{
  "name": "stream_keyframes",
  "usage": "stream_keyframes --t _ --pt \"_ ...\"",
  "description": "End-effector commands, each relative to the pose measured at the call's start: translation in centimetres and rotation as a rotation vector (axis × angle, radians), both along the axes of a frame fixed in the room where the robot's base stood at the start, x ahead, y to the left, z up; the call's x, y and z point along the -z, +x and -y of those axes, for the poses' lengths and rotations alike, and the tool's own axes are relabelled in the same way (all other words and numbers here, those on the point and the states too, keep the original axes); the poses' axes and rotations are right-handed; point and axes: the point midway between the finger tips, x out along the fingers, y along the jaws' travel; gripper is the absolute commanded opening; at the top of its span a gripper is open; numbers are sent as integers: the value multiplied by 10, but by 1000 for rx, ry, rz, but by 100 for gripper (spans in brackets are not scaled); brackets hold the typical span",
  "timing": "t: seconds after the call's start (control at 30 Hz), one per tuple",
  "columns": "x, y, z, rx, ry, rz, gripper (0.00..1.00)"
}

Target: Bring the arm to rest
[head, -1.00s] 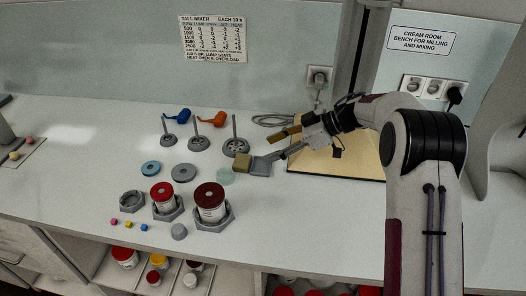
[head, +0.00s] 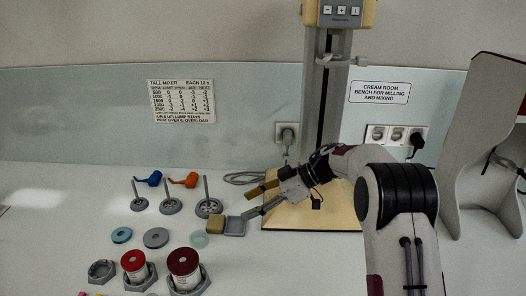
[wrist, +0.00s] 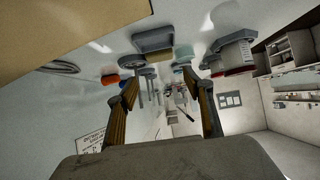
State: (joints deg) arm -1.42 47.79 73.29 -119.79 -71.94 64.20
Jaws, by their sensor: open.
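My gripper (head: 252,203) is open and empty, its two fingers apart, pointing left in the head view. My arm reaches in from the right, bent at the elbow.
A tan block (head: 215,224) sits left of the tray. The stand's column (head: 323,105) rises behind my gripper. A grey shaped stand (head: 480,180) is at right.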

Motion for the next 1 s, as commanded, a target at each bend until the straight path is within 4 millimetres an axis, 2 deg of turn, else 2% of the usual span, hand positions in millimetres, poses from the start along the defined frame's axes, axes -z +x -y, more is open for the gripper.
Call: stream_keyframes --t 0.17,0.27,0.37,0.47,0.7,1.0 --pt "-14 6 -5 16 16 33 51" --pt "-35 14 -13 40 42 83 51" --pt "-66 25 -22 79 80 152 51" --pt "-106 37 -32 130 125 237 51" --pt "-215 58 -46 275 241 439 51" --pt "-346 60 -41 475 371 634 51"
